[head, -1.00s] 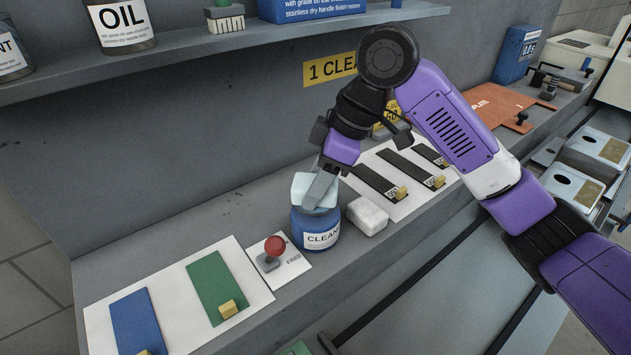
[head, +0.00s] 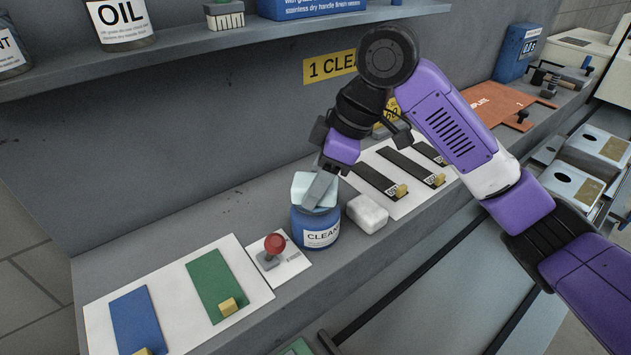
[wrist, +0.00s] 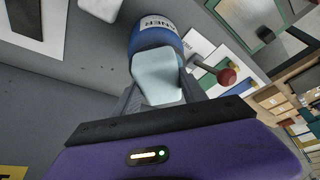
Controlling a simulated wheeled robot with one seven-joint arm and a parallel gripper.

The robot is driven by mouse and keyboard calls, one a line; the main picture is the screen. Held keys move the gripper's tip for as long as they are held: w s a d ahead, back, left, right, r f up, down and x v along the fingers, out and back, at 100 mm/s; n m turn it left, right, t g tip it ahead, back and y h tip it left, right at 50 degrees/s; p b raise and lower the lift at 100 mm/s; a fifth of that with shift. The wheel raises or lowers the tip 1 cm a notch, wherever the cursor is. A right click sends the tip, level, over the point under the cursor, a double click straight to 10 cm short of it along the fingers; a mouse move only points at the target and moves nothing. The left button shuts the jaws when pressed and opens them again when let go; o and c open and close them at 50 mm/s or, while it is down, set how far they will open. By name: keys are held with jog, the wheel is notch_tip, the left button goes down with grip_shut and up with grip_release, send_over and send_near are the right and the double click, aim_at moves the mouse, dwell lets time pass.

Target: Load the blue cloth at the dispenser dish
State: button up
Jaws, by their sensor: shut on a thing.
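The pale blue cloth (head: 301,186) is between the fingers of my gripper (head: 320,188), at the top of a blue jar labelled CLEANER (head: 318,229). In the wrist view the cloth (wrist: 158,76) shows flat between the two fingers of my gripper (wrist: 160,90), with the blue jar (wrist: 151,38) right beyond it. My gripper is shut on the cloth and points down at the jar. The cloth and fingers cover the jar's top, so I cannot see a dish there or tell whether the cloth touches it.
A white block (head: 367,213) stands close right of the jar. A red-knobbed lever (head: 273,246) stands close left. A white board with green (head: 216,284) and blue (head: 137,320) panels lies at front left. A shelf (head: 190,52) overhangs the back.

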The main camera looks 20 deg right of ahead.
jog(key=shift+r, duration=0.1)
jog(key=shift+r+p, duration=3.25)
jog(key=shift+r, duration=0.15)
